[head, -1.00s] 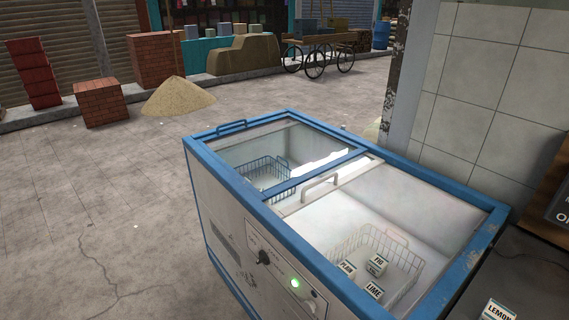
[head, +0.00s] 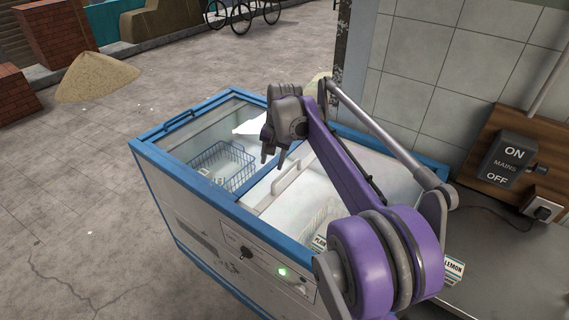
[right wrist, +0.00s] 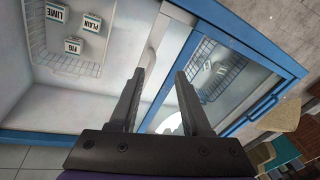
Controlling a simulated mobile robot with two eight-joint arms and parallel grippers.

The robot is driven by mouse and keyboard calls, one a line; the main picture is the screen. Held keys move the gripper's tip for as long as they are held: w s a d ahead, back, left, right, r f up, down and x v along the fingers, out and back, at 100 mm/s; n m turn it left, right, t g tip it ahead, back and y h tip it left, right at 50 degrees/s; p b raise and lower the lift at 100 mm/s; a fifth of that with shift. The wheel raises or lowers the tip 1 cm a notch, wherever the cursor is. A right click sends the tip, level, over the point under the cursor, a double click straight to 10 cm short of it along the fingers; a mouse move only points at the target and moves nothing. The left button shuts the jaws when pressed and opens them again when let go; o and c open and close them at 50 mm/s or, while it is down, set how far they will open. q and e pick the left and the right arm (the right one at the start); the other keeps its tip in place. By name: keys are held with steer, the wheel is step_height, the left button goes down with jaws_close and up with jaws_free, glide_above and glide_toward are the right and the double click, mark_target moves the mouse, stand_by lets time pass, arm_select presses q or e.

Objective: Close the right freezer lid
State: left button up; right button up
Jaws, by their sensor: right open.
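The chest freezer (head: 160,185) has a blue rim and pale sides. Its right half is open, with a basket of small labelled boxes inside. A white lid handle (head: 290,178) stands on the bar at the middle of the freezer; it also shows in the right wrist view (right wrist: 159,42). A glass panel with a blue handle (head: 180,120) covers the left half. My right gripper (head: 273,161) is open and empty, above and just left of the white handle. In the right wrist view its fingers (right wrist: 161,75) are apart, with the handle's end near the left fingertip. My left gripper is not in view.
A tiled wall (head: 430,95) stands behind the freezer's right side. A counter (head: 500,255) at right holds a LEMON box (head: 454,268), beside a mains switch (head: 512,160). The paved floor at left is clear up to a sand pile (head: 97,78).

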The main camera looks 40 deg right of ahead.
mark_target(286, 171)
steer(key=w+d+f+m, duration=0.2)
steer(key=w+d+m, duration=0.2)
steer(key=d, duration=0.7)
steer(key=shift+g+y, duration=0.3)
steer(key=f, duration=0.3)
steer(key=w+f, duration=0.1)
steer(key=f, duration=0.3)
steer(key=w+a+f, duration=0.1)
steer(key=f, duration=0.2)
steer(key=shift+a+f, duration=0.1)
steer(key=shift+f, duration=0.3)
steer(key=shift+c, duration=0.3)
jaws_close()
